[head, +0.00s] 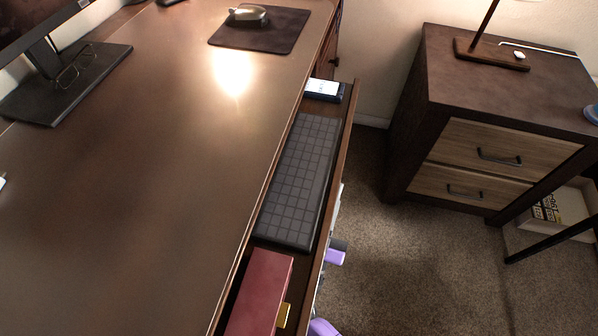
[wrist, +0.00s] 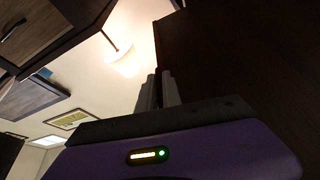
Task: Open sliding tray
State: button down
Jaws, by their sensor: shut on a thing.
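The sliding tray (head: 334,180) is a long dark wooden drawer under the front edge of the desk (head: 130,170). It stands partly pulled out, showing a dark keyboard (head: 298,180), a phone (head: 324,89) and a dark red box (head: 262,295) inside. My gripper shows in the wrist view (wrist: 160,78), its two grey fingers close together against a dark surface. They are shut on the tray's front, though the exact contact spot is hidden. In the head view only purple and grey parts of my arm show beyond the tray's outer edge.
A nightstand (head: 470,150) with two drawers and a lamp stands at the right. Carpeted floor (head: 400,260) lies free between it and the tray. On the desk are a monitor stand (head: 60,90) and a mouse on a dark pad (head: 262,32).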

jog(key=s+d+p, duration=0.3)
jog(key=d, duration=0.6)
jog(key=shift+s, duration=0.2)
jog(key=shift+f, duration=0.1)
jog(key=c, duration=1.5)
grip_release()
jog(key=shift+a, duration=0.1)
jog(key=shift+v, duration=3.85)
jog(key=shift+s, duration=0.15)
